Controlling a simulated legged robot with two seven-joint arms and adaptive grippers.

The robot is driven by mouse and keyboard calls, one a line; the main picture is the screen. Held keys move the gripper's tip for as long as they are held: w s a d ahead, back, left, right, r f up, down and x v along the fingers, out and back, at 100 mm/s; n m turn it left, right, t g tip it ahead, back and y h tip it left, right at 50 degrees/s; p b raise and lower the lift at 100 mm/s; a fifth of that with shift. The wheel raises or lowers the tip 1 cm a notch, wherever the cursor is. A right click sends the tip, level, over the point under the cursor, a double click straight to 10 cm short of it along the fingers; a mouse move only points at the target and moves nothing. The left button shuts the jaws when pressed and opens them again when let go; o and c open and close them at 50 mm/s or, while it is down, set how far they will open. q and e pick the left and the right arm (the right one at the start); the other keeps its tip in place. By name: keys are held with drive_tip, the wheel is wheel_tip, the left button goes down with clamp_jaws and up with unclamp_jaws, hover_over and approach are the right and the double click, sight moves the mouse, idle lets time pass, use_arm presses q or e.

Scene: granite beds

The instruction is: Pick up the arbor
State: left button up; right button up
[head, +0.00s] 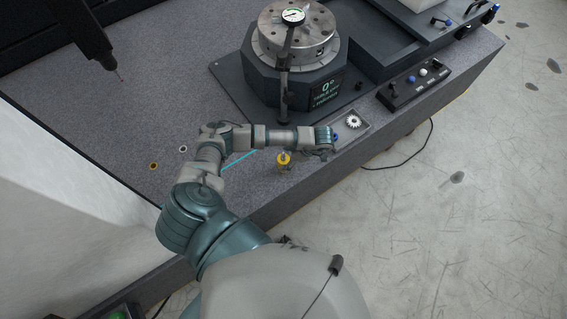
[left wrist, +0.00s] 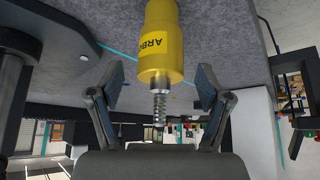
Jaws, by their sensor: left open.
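The arbor (head: 284,159) is a small yellow cylinder near the front edge of the granite bed, just below my left forearm in the head view. In the left wrist view the yellow arbor (left wrist: 161,35) carries a partly visible label reading "ARB" and has a threaded metal stud at one end. My left gripper (head: 327,141) shows small at the end of the arm, right of the arbor. In the left wrist view my left gripper (left wrist: 160,82) is open, with a finger on each side of the arbor and gaps between. My right gripper is not in view.
A dark rotary table (head: 290,65) with a dial gauge stands behind the arm. A tray (head: 367,124) holding a toothed metal wheel (head: 353,122) lies to the right. A control box (head: 418,84) is beyond it. A dark probe (head: 78,32) hangs at top left. The left bed surface is mostly clear.

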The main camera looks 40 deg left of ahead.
use_arm(q)
drive_tip(key=shift+x, duration=1)
drive_tip(key=shift+c, duration=0.3)
clamp_jaws()
